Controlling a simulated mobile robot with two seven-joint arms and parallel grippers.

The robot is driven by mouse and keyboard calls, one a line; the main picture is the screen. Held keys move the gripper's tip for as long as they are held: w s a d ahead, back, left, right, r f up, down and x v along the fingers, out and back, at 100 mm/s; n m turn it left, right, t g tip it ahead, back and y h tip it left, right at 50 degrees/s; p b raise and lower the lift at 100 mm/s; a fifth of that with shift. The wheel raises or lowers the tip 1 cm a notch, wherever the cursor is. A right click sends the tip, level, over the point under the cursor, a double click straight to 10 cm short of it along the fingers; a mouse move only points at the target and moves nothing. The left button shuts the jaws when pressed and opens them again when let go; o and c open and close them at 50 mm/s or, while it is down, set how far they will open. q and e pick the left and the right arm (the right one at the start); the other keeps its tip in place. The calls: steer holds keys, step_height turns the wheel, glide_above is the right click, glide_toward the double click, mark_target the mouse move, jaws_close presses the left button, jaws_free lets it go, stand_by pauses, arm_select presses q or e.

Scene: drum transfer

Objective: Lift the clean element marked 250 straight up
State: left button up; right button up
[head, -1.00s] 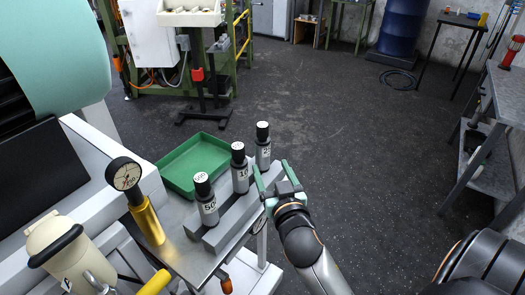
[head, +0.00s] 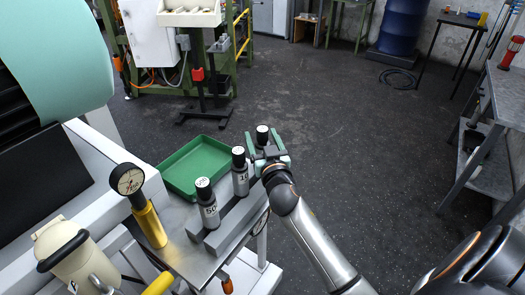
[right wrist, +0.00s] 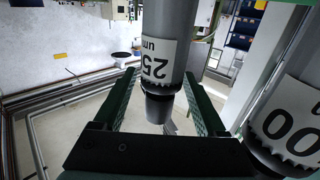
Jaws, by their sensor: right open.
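The 250 element (head: 262,134) is a dark grey cylinder with a black cap and white label, upright at the far end of the grey rack (head: 238,216). My right gripper (head: 264,141) is open, with its green fingers on either side of this element. In the right wrist view the 250 element (right wrist: 160,60) stands between the open fingers (right wrist: 160,105); its label shows "25" and part of the unit, the rest turned away. Gaps show beside its narrow end. Its lower part is hidden in the head view. My left gripper is not in view.
Two similar elements, marked 10… (head: 240,172) and 50… (head: 207,205), stand in the same rack. A green tray (head: 190,188) lies behind it. A gauge on a brass post (head: 150,222) stands left. Open floor lies to the right.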

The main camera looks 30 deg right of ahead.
steer(key=shift+x, duration=1.05)
jaws_close()
